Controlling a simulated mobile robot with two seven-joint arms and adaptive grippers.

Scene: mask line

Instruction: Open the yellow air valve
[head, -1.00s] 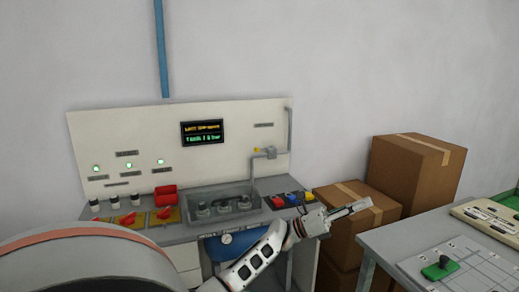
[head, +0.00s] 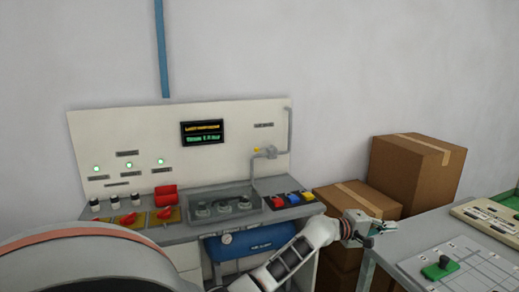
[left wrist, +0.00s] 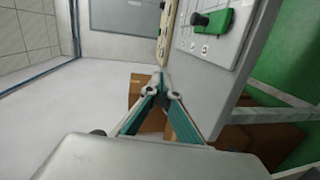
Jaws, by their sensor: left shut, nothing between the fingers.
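The yellow valve handle (head: 257,150) is a small yellow piece on the thin grey pipe (head: 252,168) at the right of the pale back panel. It is too small to tell its exact angle. My left gripper (head: 388,231) is well to the right of and below the valve, far from it, beside the corner of the right-hand table. In the left wrist view its fingers (left wrist: 160,82) meet at the tips with nothing between them. The valve does not show in that view. My right gripper is not in view.
The bench below the panel bears red switches (head: 128,219), a clear-covered tray (head: 222,208) and coloured buttons (head: 292,198). A blue tank (head: 250,246) is underneath. Cardboard boxes (head: 415,170) stand right of the bench. The grey table (head: 440,255) is close to my left gripper.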

